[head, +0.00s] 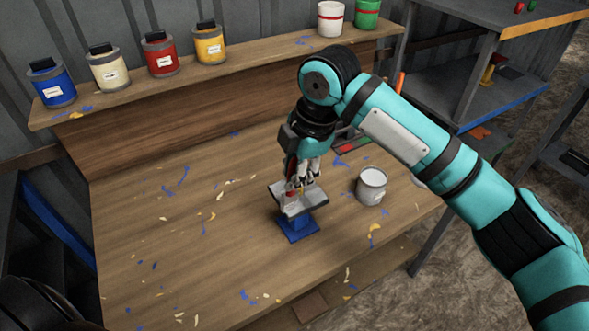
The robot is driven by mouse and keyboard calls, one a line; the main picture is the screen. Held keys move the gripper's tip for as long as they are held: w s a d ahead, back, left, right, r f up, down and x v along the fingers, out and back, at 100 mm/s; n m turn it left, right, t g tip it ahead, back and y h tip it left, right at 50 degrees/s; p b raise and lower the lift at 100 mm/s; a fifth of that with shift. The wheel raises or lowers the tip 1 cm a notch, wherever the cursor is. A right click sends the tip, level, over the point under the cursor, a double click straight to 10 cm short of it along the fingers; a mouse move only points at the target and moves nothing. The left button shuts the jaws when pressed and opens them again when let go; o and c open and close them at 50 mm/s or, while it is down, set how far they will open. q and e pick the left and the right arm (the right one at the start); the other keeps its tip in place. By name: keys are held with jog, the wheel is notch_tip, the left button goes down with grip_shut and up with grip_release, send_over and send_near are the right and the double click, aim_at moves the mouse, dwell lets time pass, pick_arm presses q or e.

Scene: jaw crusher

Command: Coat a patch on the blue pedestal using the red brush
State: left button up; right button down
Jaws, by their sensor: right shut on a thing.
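The blue pedestal (298,230) stands on the workbench, with a grey, angled plate-like piece (292,208) on top. My right gripper (303,183) points down just over this top and is shut on a small red thing (291,186), which looks like the red brush. The gripper hides most of the brush. I cannot tell whether its bristles touch the grey top. My left gripper is not in view.
A grey-white can (371,186) stands just right of the pedestal. Paint cans, including a blue one (52,83) and a red one (160,54), line the raised shelf (265,49). The paint-flecked workbench (150,235) is clear at left.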

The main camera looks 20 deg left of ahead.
jog(key=shift+f, duration=0.35)
jog(key=shift+w, duration=0.1)
